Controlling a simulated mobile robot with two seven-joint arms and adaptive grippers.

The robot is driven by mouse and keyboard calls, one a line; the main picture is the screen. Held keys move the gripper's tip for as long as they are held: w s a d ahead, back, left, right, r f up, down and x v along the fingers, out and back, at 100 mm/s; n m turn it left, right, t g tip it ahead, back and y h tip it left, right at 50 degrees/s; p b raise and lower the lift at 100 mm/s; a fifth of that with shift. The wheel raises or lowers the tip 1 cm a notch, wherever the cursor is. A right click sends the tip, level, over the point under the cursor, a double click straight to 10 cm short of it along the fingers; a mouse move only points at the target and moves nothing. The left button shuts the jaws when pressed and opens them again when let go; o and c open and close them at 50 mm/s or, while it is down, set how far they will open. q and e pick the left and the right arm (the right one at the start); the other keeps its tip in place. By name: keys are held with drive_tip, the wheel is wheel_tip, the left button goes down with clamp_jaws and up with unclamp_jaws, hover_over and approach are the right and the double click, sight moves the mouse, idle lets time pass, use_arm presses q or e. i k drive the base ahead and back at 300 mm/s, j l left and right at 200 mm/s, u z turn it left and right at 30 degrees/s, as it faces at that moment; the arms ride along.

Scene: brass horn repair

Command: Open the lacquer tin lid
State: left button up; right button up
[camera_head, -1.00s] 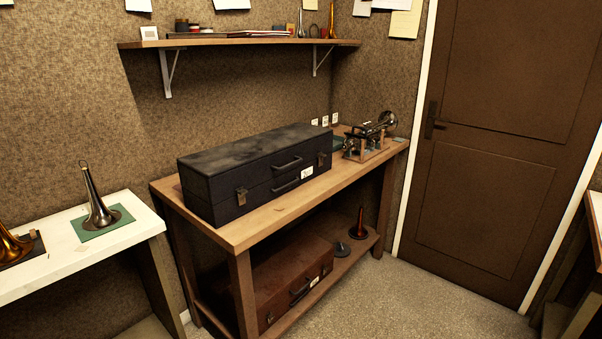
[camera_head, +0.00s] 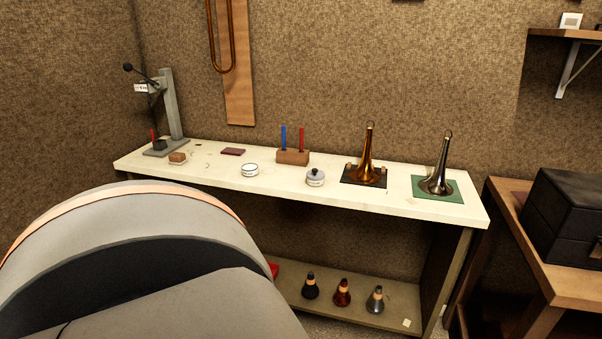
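Two small round tins stand on the white workbench (camera_head: 400,203). One is a low white tin (camera_head: 250,170) left of the middle. The other tin (camera_head: 315,178), further right, has a grey lid with a knob on top, and the lid sits on it. Both have labels too small to read, so I cannot tell which one is the lacquer tin. Neither gripper is in view. A large grey, rounded part of my own arm fills the lower left and hides the front left of the bench.
A wooden block with blue and red sticks (camera_head: 292,157) stands behind the tins. A brass bell (camera_head: 367,160) and a silver bell (camera_head: 438,180) stand to the right. A grey stand (camera_head: 168,110) is at the left end. A black case (camera_head: 565,215) rests on the wooden table.

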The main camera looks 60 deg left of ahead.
sight(314, 174)
drive_tip(key=u, duration=1.5)
